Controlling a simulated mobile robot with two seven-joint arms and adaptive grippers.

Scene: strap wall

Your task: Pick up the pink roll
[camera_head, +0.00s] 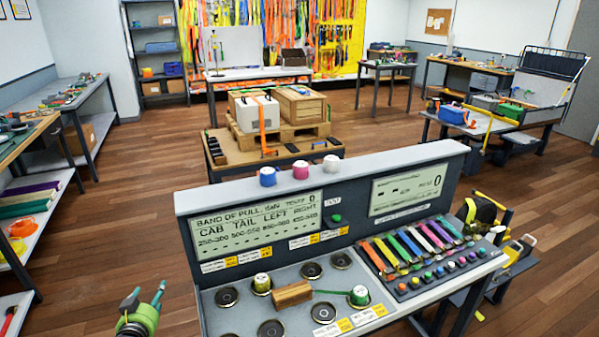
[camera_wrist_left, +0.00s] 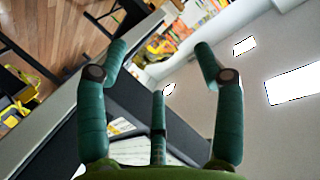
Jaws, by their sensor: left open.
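The pink roll (camera_head: 300,170) stands upright on the top ledge of the grey console (camera_head: 190,203), with a white top. It is between a blue roll (camera_head: 268,178) and a white roll (camera_head: 331,164). My left gripper (camera_head: 146,296) is at the lower left of the head view, left of the console and well apart from the pink roll. In the left wrist view its green fingers (camera_wrist_left: 160,58) are spread open with nothing between them. I cannot make out the pink roll in that view. My right gripper is not in view.
The console's sloping front holds round wells, a wooden block (camera_head: 292,294), two rolls in wells and a row of coloured straps (camera_head: 415,245). A low table with a pallet and wooden crates (camera_head: 299,105) stands behind it. A shelf (camera_head: 30,220) is at the left, with open floor between.

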